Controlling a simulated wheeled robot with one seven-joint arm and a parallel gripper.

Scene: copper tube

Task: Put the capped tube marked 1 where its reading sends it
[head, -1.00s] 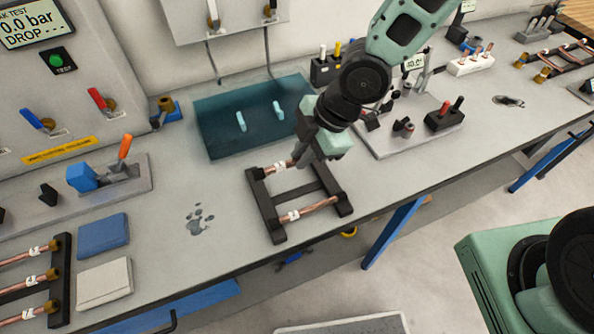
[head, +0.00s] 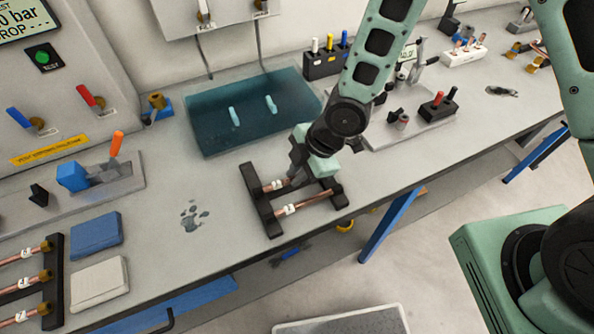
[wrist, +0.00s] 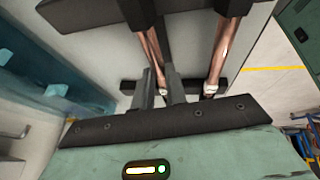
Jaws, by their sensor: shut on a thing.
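A black rack (head: 264,216) stands near the bench's front edge, with two copper tubes at it, each with a white tag. My gripper (head: 292,180) points down and is shut on the far tube (head: 269,189). The near tube (head: 318,200) lies across the rack, apart from the fingers. In the wrist view, the held tube (wrist: 154,50) runs to my fingers (wrist: 160,88), and the other tube (wrist: 217,62) lies to its right. I cannot read the tag marks, nor tell whether the held tube rests on the rack.
A teal mat (head: 215,137) with two pale pieces lies behind the rack. A fixture plate (head: 420,130) is at right. Blue (head: 96,236) and white (head: 99,282) pads lie left, beside another black rack (head: 57,275) of tubes. The bench between pads and middle rack is largely clear.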

